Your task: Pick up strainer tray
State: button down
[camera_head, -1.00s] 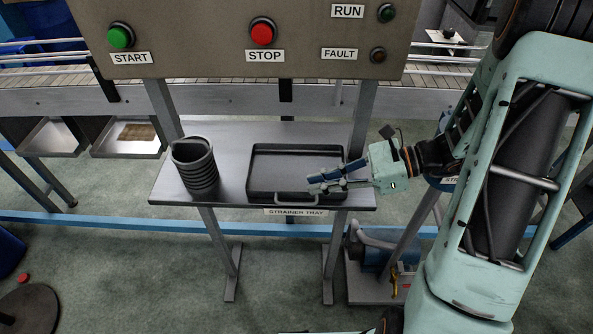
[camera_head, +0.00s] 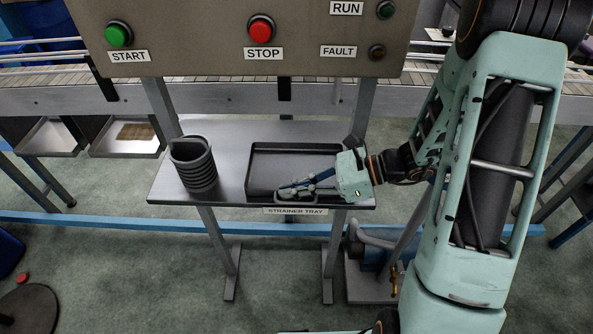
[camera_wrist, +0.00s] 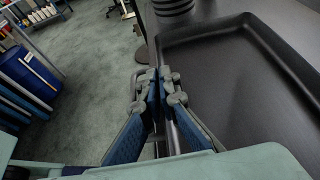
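The strainer tray (camera_head: 248,172) is a dark, shallow rectangular tray with a raised rim, lying on the grey shelf above a "STRAINER TRAY" label (camera_head: 295,211). It fills the right of the wrist view (camera_wrist: 262,48). My gripper (camera_head: 282,191) is low at the tray's front edge, reaching in from the right, by the front handle. In the wrist view my two blue-grey fingers (camera_wrist: 158,88) have tips close together beside the tray's rim. The fingers mostly cover the handle; I cannot tell whether they grip it or only straddle it.
A black ribbed cylinder (camera_head: 193,165) stands on the shelf left of the tray. The control panel (camera_head: 200,40) with buttons hangs above the shelf's back. A conveyor (camera_head: 230,98) runs behind. Open floor lies in front of the shelf.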

jog(key=shift+r, duration=0.15)
dwell(0.3)
jog(key=shift+r+p, duration=0.45)
jog(key=shift+p, duration=0.05)
notch_tip(320, 180, up, 3)
jog(key=shift+f+p, duration=0.15)
jog(key=shift+p, duration=1)
jog(key=s+p, duration=1.2)
jog(key=s, duration=0.6)
jog(key=shift+a+f, duration=0.2)
jog(key=shift+a, duration=0.05)
